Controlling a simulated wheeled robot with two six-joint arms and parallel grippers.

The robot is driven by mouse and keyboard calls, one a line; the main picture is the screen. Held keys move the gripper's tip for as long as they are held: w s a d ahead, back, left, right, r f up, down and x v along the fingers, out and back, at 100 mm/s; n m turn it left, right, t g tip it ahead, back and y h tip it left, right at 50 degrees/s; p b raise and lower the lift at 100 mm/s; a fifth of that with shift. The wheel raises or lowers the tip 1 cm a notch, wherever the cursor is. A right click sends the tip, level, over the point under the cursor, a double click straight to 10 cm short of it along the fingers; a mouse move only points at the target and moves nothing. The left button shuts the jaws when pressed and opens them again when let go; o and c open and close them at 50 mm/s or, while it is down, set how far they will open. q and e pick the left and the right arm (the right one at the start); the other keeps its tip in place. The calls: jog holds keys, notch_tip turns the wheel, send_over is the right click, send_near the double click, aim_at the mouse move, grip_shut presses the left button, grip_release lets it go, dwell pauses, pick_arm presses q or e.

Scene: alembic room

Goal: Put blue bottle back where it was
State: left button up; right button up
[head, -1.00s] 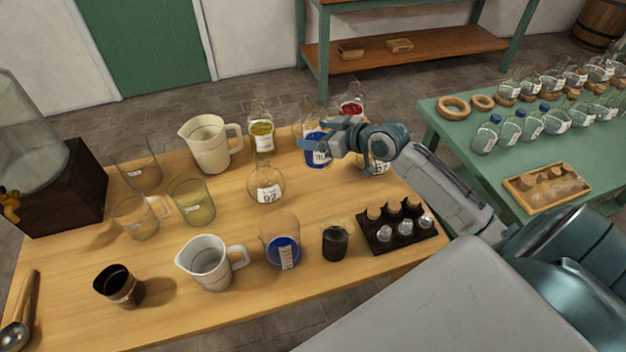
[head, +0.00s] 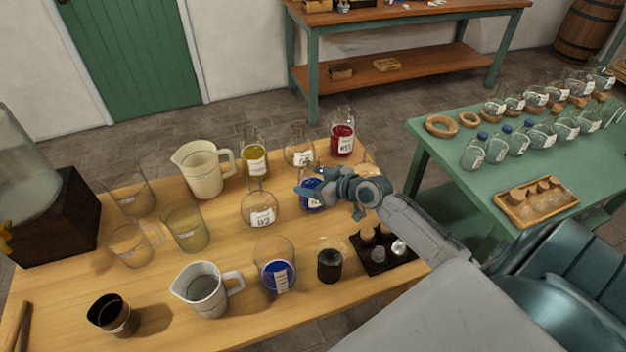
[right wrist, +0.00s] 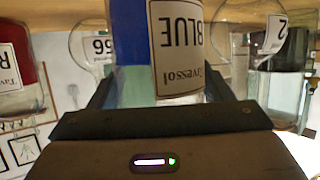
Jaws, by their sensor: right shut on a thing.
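The blue bottle (head: 311,197) is on the far right part of the wooden table, among other bottles. My right gripper (head: 316,190) is shut on it and partly covers it in the head view. In the right wrist view the blue bottle (right wrist: 140,40) stands between the fingers, its "BLUE" label upside down in the picture. I cannot tell whether its base touches the table. My left gripper is not in view.
A yellow bottle (head: 254,160), a clear bottle (head: 299,150) and a red bottle (head: 342,138) stand behind it. A round flask (head: 260,208) stands to its left. A dark rack (head: 378,258) and a beaker with blue content (head: 275,268) stand nearer me.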

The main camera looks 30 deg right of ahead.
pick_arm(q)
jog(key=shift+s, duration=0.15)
pick_arm(e)
jog(key=shift+r, duration=0.1)
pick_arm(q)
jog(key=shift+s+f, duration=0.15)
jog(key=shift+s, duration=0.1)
pick_arm(e)
jog(key=o, duration=1.5)
jog(key=shift+s+d, duration=0.1)
jog(key=shift+s, duration=0.2)
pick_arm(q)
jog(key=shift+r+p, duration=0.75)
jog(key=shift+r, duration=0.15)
pick_arm(e)
jog(key=shift+v, duration=5.75)
